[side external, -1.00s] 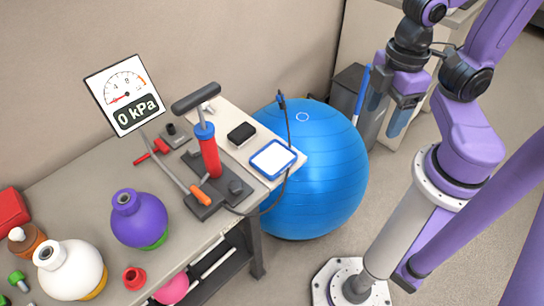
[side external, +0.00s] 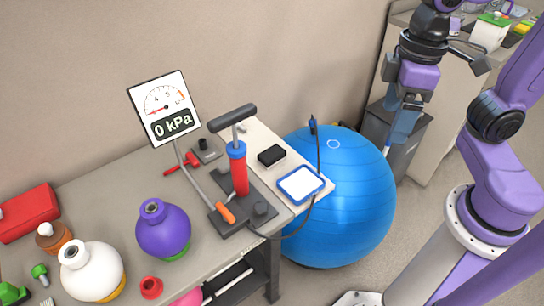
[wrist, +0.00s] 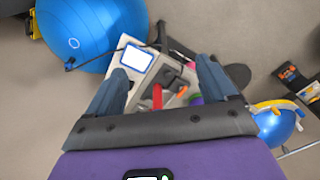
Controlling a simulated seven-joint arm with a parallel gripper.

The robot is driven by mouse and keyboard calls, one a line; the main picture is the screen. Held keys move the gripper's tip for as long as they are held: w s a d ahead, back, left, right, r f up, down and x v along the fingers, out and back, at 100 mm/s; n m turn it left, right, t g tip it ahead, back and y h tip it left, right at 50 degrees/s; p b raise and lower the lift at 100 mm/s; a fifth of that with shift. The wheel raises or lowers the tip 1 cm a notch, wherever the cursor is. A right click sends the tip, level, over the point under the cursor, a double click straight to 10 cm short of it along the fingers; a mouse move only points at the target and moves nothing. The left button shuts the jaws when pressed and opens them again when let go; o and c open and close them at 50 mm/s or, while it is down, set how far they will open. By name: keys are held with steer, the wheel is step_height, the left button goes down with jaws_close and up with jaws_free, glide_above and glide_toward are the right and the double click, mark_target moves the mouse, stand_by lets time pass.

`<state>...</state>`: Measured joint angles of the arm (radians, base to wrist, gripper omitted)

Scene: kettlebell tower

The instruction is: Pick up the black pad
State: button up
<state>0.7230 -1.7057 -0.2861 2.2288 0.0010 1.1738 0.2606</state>
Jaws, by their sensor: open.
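The black pad (side external: 271,155) is a small dark block lying flat on the light end of the workbench, beside the blue-framed white panel (side external: 300,184). My gripper (side external: 400,132) hangs in the air to the right of the bench, beyond the blue ball and well apart from the pad. In the wrist view my gripper (wrist: 163,68) is open, with nothing between its two blue-grey fingers. The panel also shows there (wrist: 135,60), but I cannot surely tell the pad from the other dark parts near it.
The red pump (side external: 239,170) with its black T-handle stands next to the pad. A pressure gauge (side external: 165,108) reads 0 kPa. A large blue ball (side external: 350,215) sits by the bench end, with a hose near it. Purple (side external: 163,232) and white (side external: 90,270) kettlebell-shaped vessels stand at left.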

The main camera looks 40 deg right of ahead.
steer(key=w+a+r+m, duration=0.1)
steer(key=w+a+m, duration=0.3)
steer(key=w+m, duration=0.45)
steer(key=m, duration=1.7)
glide_above(272, 152)
step_height(272, 152, down, 4)
step_height(272, 152, down, 27)
steer(key=shift+s+f, duration=0.1)
steer(key=shift+f, duration=0.1)
steer(key=shift+a+f, duration=0.1)
steer(key=shift+f, duration=2.85)
steer(key=c, duration=1)
